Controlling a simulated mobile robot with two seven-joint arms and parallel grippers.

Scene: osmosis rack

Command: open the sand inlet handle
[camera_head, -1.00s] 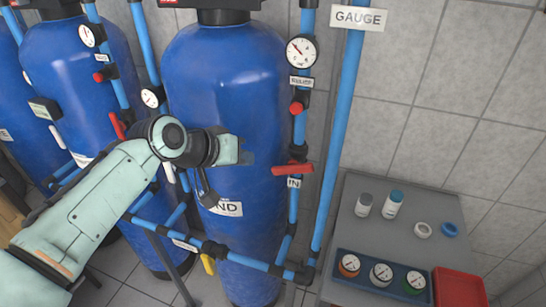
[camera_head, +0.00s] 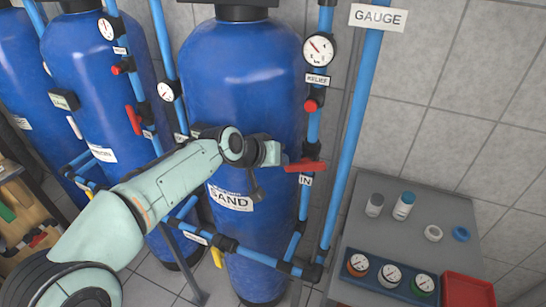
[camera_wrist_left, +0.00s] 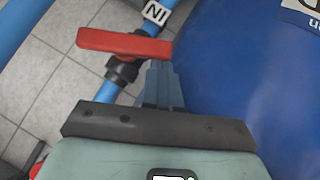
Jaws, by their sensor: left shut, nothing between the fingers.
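The red sand inlet handle (camera_head: 305,166) sits on a blue pipe to the right of the blue SAND tank (camera_head: 240,85), just above the IN label (camera_head: 305,180). The handle lies crosswise to its pipe. My left gripper (camera_head: 281,155) is in front of the tank, close to the handle's left end. In the left wrist view the handle (camera_wrist_left: 124,43) lies ahead and to the left of my left fingers (camera_wrist_left: 165,85), which are shut and empty. Contact with the handle cannot be told. My right gripper is out of view.
A gauge (camera_head: 319,49) and a red relief valve (camera_head: 311,105) are on the pipe above the handle. A tall blue pipe (camera_head: 350,130) stands just right. A grey table (camera_head: 400,238) with small bottles, rings, gauges and a red tray (camera_head: 468,290) is at lower right.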

